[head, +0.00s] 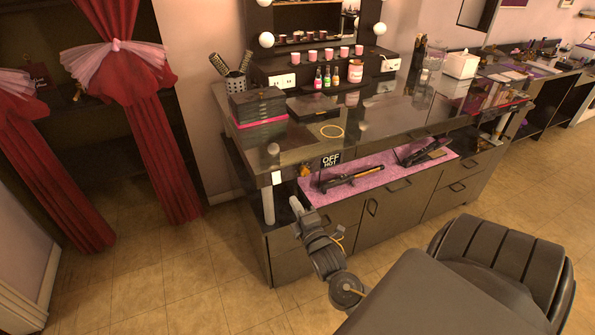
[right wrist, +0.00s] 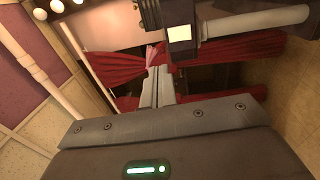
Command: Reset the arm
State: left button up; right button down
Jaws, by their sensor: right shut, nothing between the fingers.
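My right arm reaches up from the bottom middle of the head view. Its gripper (head: 296,204) is in front of the vanity counter's left end, near a light vertical post (head: 268,206). In the right wrist view the two fingers of the right gripper (right wrist: 156,62) lie together, shut and empty. Red curtains (right wrist: 122,66) show behind them. My left gripper is not in view.
The dark vanity counter (head: 380,128) carries brushes, boxes and bottles. An OFF/HOT sign (head: 331,160) hangs at its front edge. Styling tools lie on a pink mat (head: 375,180) below. A black chair (head: 500,262) stands at right. Floor at left is clear.

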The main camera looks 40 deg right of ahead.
jog(key=shift+s, duration=0.25)
jog(key=shift+m, duration=0.3)
jog(key=s+a+f+m+g+y, duration=0.1)
jog(key=s+f+m+g, duration=0.25)
jog(key=f, duration=0.85)
jog(key=s+a+f+m+g+y, duration=0.15)
jog(key=s+f, duration=0.25)
jog(key=f, duration=0.7)
jog(key=s+a+f+m+g+y, duration=0.1)
jog(key=s+f+m+g, duration=0.2)
jog(key=f, duration=0.9)
jog(key=s+a+f+m+g, duration=0.1)
jog(key=s+a+f+g, duration=0.2)
jog(key=s, duration=0.7)
jog(key=s+a+f+m+g+y, duration=0.1)
jog(key=s+a+f+g, duration=0.2)
jog(key=s+f, duration=0.5)
jog(key=s+a+f+m+g+y, duration=0.1)
jog(key=s+a+f+g, duration=0.2)
jog(key=s, duration=1)
notch_tip(320, 180, down, 3)
jog(key=shift+a+f, duration=0.2)
jog(key=shift+a, duration=0.25)
